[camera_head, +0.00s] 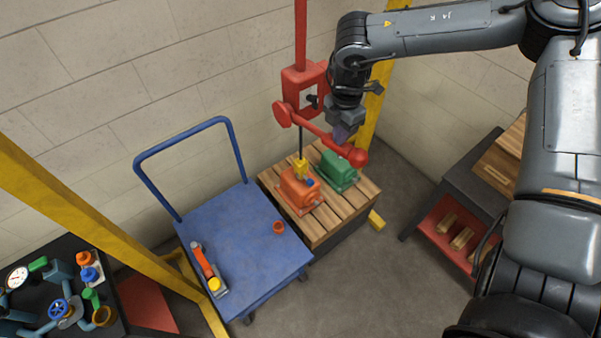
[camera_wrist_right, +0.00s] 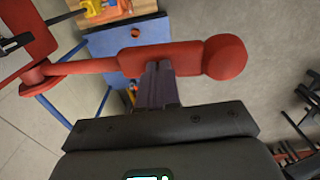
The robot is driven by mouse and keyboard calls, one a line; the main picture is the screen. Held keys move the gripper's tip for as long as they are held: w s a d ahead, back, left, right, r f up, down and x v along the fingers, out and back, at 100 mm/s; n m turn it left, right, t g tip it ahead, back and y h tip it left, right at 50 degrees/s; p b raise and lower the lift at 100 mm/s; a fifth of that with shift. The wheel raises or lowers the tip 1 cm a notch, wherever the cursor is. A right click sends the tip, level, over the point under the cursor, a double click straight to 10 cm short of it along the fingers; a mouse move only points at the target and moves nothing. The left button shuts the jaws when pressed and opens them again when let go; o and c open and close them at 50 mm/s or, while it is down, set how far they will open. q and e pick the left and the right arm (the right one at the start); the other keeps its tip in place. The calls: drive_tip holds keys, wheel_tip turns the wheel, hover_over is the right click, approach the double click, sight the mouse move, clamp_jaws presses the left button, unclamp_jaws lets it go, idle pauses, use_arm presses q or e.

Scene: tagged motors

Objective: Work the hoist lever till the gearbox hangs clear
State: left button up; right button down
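The red chain hoist (camera_head: 292,82) hangs on a red post against the wall. Its red lever (camera_head: 318,131) slopes down to the right to a ball end; the thick grip of this lever (camera_wrist_right: 130,58) crosses the right wrist view. My right gripper (camera_head: 341,133) is at the lever. In the wrist view the two fingers of my right gripper (camera_wrist_right: 158,66) are together, tips over the grip; contact is unclear. The orange gearbox (camera_head: 296,196) sits on the wooden pallet (camera_head: 335,218) under the yellow hook (camera_head: 300,167), which hangs from the hoist on a dark line. My left gripper is out of view.
A green gearbox (camera_head: 336,171) stands beside the orange one. A blue cart (camera_head: 238,232) with an orange cup (camera_head: 278,227) and an orange tool (camera_head: 205,264) stands left of the pallet. Yellow posts flank the area. A dark bench (camera_head: 462,180) stands at right.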

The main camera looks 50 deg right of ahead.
sight(340, 152)
drive_tip(key=shift+s+f+b, duration=0.1)
drive_tip(key=shift+f+b, duration=0.45)
drive_tip(key=shift+f, duration=0.2)
drive_tip(key=shift+s+f+b, duration=0.2)
drive_tip(key=shift+f+b, duration=0.55)
drive_tip(key=shift+f, duration=0.25)
drive_tip(key=shift+s+f+b, duration=0.2)
drive_tip(key=shift+f+b, duration=0.55)
drive_tip(key=shift+f, duration=0.25)
drive_tip(key=shift+a, duration=0.1)
drive_tip(key=shift+f, duration=0.1)
drive_tip(key=shift+f+b, duration=0.25)
drive_tip(key=shift+b, duration=0.05)
drive_tip(key=shift+f+b, duration=0.45)
drive_tip(key=shift+f, duration=0.1)
drive_tip(key=shift+w+f+b, duration=0.1)
drive_tip(key=shift+f+b, duration=1.55)
drive_tip(key=shift+f, duration=0.3)
